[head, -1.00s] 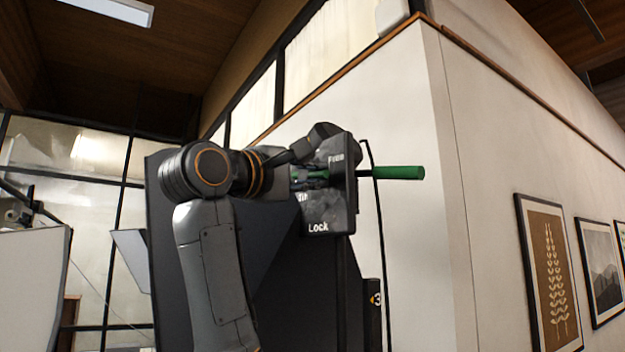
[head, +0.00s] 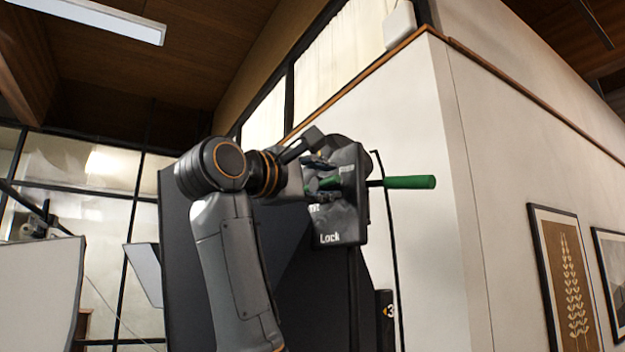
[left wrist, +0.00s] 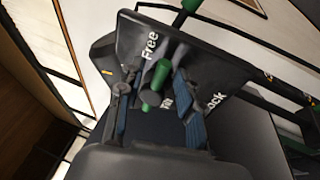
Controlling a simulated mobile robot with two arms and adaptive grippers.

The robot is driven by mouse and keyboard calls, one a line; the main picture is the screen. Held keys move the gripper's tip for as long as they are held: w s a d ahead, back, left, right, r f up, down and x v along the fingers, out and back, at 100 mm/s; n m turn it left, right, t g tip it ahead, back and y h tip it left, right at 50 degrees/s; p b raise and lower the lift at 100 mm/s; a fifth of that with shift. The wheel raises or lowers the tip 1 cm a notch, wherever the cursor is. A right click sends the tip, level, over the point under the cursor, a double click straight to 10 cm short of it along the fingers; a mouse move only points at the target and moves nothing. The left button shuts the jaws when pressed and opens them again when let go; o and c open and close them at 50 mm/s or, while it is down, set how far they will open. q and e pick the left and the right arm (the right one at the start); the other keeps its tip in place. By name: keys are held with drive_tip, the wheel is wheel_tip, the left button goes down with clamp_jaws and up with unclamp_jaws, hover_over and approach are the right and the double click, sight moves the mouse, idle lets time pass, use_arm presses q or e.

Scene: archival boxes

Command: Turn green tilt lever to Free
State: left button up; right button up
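The green tilt lever (left wrist: 158,80) is a short green handle on a dark plate (head: 347,222) marked "Free" and "Lock". In the left wrist view it stands between the two fingers of my left gripper (left wrist: 158,112), with gaps on both sides. The gripper is open around it. "Free" is at the plate's upper part and "Lock" towards its right. In the head view my left gripper (head: 322,180) is at the plate, with a bit of green showing between its fingers; "Lock" is readable low on the plate. The wording between the labels is partly hidden. My right gripper is out of view.
A longer green handle (head: 410,182) sticks out to the right beyond the plate. A dark panel (head: 185,265) stands below and behind my arm. A thin dark cable (head: 392,250) hangs beside the white wall (head: 430,110). Framed pictures (head: 562,280) hang at right.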

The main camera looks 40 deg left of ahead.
use_arm(q)
drive_tip(key=s+f, duration=0.2)
drive_tip(key=s, duration=0.9)
drive_tip(key=shift+s+a, duration=0.25)
drive_tip(key=shift+s, duration=0.05)
drive_tip(key=shift+f, duration=0.1)
